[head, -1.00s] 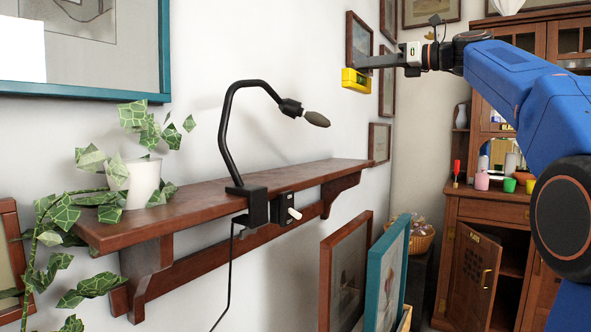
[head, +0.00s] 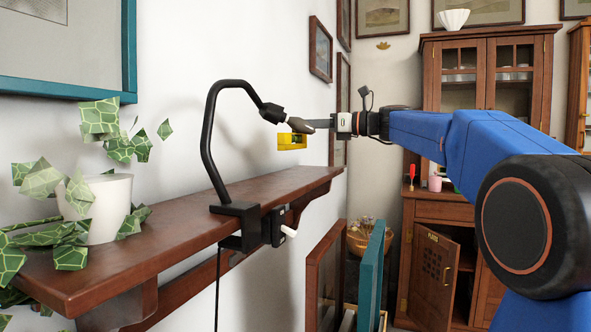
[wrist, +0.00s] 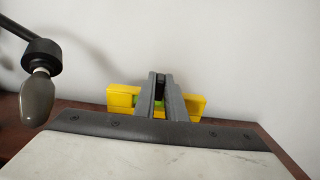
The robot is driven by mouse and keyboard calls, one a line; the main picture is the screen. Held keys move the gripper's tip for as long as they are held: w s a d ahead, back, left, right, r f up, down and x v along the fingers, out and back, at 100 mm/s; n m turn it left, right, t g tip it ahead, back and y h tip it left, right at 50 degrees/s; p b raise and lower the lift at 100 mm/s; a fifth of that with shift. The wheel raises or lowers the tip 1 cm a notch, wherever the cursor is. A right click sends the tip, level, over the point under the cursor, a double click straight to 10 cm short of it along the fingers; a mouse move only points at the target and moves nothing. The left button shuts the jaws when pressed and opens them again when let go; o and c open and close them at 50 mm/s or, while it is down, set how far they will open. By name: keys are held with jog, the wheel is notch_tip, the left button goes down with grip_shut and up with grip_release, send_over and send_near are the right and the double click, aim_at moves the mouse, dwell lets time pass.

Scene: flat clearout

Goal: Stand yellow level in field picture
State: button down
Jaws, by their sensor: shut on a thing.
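The yellow level (head: 292,142) is in my gripper (head: 318,124), held above the wooden shelf near the lamp head. In the wrist view the gripper (wrist: 161,95) is shut on the level (wrist: 122,96), whose yellow ends stick out on both sides of the fingers. Part of its middle is hidden by them. Several framed pictures are in view: a teal-framed one (head: 128,50) on the wall at upper left, a brown one (head: 326,265) and a teal one (head: 371,275) leaning below the shelf. I cannot tell which is the field picture.
A black clamp lamp (head: 208,135) arches over the shelf (head: 165,240); its bulb (wrist: 37,100) is left of the gripper in the wrist view. A white plant pot (head: 98,208) with ivy stands at the near end. A cabinet (head: 430,235) with an open door stands at right.

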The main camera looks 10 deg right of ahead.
jog(key=shift+f, duration=4.2)
jog(key=shift+f, duration=0.1)
jog(key=c, duration=1.8)
grip_release()
jog(key=shift+s+d, duration=0.1)
jog(key=v, duration=1.1)
jog(key=shift+s+d, duration=0.2)
jog(key=shift+d, duration=0.15)
